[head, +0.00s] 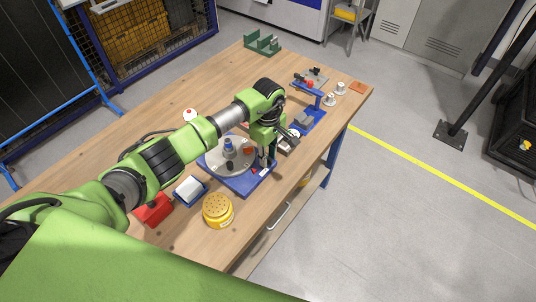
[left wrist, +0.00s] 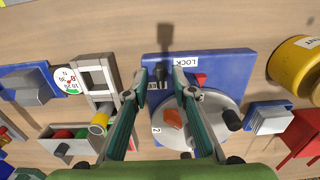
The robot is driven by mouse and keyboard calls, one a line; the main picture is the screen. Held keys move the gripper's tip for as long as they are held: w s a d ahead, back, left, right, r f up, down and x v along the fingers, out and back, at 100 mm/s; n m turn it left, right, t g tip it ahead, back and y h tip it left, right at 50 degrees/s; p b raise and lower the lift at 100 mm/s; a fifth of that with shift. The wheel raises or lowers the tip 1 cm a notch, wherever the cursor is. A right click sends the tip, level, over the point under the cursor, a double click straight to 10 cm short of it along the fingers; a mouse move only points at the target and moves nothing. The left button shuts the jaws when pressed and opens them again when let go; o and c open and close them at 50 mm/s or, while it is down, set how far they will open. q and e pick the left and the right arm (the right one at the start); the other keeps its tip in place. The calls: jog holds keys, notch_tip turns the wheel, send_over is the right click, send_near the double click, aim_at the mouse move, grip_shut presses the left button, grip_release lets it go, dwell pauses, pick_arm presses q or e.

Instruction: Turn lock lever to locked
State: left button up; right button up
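The rotary jig has a blue base plate (head: 240,186) with a round grey turntable (head: 215,158). In the left wrist view the base (left wrist: 215,45) carries a white label reading LOCK (left wrist: 187,62) and a red triangular mark (left wrist: 201,78). The black lock lever (left wrist: 162,73) stands left of that label, apart from the red mark. My left gripper (left wrist: 158,84) is open over the base edge, one finger on either side of the lever; contact cannot be told. In the head view the left gripper (head: 269,158) hangs over the jig's far right side and hides the lever. My right gripper is not seen.
A yellow round container (head: 217,211), a blue tray with a white block (head: 190,190) and a red box (head: 153,208) stand near the jig. A blue fixture (head: 312,118) and white cups (head: 340,88) stand farther along the wooden table (head: 175,110). The table's front edge is close to the jig.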

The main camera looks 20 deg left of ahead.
pick_arm(q)
grip_shut()
